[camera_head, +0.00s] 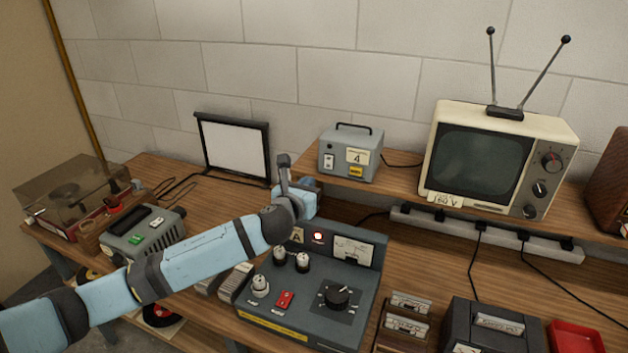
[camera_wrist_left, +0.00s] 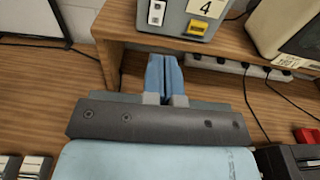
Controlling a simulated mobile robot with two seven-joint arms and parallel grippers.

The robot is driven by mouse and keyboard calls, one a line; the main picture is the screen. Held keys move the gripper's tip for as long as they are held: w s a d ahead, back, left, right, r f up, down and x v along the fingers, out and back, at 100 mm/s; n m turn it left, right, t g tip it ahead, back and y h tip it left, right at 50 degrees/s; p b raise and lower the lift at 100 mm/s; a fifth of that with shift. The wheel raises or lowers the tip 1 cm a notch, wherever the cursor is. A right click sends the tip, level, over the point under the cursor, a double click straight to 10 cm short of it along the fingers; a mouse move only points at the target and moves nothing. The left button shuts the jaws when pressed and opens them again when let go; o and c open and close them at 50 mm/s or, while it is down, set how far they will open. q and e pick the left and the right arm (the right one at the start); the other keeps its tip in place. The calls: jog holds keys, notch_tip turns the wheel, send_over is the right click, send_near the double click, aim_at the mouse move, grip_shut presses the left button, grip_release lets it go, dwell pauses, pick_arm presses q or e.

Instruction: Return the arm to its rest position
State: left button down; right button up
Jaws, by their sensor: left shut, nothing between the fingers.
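My left arm reaches in from the left in the head view. It crosses over the front of the bench, and its gripper (camera_head: 308,186) is in front of the small raised shelf, above the back of the grey control box. In the left wrist view the two blue fingers (camera_wrist_left: 164,77) lie side by side, shut and empty. They point toward the open space under the shelf, below the grey unit marked 4 (camera_wrist_left: 200,15). That unit also shows in the head view (camera_head: 350,155). My right gripper is not in view.
The grey control box (camera_head: 312,290) with knobs and a lit red lamp stands below the arm. A turntable (camera_head: 70,195) and a grey device (camera_head: 142,234) are at left. A television (camera_head: 497,160) stands on the shelf (camera_head: 400,187). A power strip (camera_head: 487,233) runs along its edge.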

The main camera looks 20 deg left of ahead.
pick_arm(q)
jog(key=shift+s, duration=0.3)
jog(key=shift+w, duration=0.1)
